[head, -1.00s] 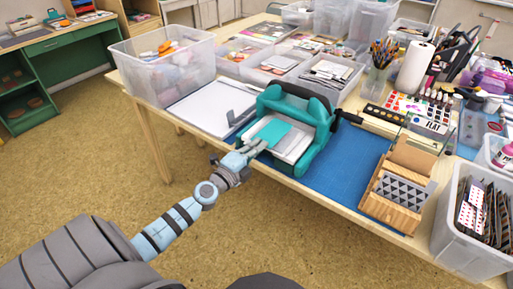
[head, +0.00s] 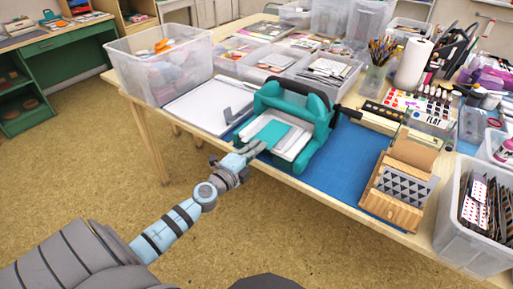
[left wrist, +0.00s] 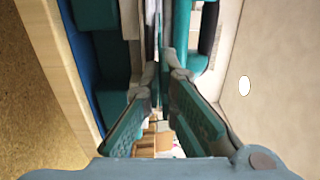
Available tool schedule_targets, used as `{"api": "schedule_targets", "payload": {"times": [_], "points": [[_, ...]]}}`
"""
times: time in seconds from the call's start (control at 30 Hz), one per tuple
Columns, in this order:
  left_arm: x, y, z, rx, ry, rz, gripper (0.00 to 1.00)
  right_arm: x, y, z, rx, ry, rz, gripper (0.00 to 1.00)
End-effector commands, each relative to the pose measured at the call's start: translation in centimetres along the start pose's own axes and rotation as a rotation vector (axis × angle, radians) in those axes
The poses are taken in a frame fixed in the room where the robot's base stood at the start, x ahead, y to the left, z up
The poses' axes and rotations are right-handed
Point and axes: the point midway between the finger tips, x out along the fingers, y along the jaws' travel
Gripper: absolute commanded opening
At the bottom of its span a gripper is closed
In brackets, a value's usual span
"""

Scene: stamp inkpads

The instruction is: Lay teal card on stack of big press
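The teal press (head: 312,126) stands near the table's front edge, with its handle over the back. A white stack (head: 292,148) lies on its bed. The teal card (head: 268,133) lies over this stack, and white shows around it. My left gripper (head: 258,147) is at the card's near left edge, level with the bed. The left wrist view shows its two fingers (left wrist: 162,82) with a narrow gap between the tips. The card and stack appear edge-on beyond the tips, so contact with the card is hard to tell. My right gripper is not in view.
A blue mat (head: 335,168) lies under the press. A wooden stand with a patterned card (head: 403,187) is to its right. A white board (head: 200,103) and a clear bin (head: 160,68) are to its left. Clear trays (head: 272,65) stand behind. Floor is open in front.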

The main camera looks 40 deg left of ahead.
Motion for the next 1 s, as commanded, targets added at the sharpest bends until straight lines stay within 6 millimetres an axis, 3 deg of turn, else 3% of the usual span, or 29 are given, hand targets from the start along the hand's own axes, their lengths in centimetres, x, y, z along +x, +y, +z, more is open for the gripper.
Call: {"api": "schedule_targets", "payload": {"times": [1.0], "points": [[-0.01, 0.83, 0.00, 0.000, 0.000, 0.001, 0.00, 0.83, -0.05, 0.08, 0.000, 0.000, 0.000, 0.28]]}}
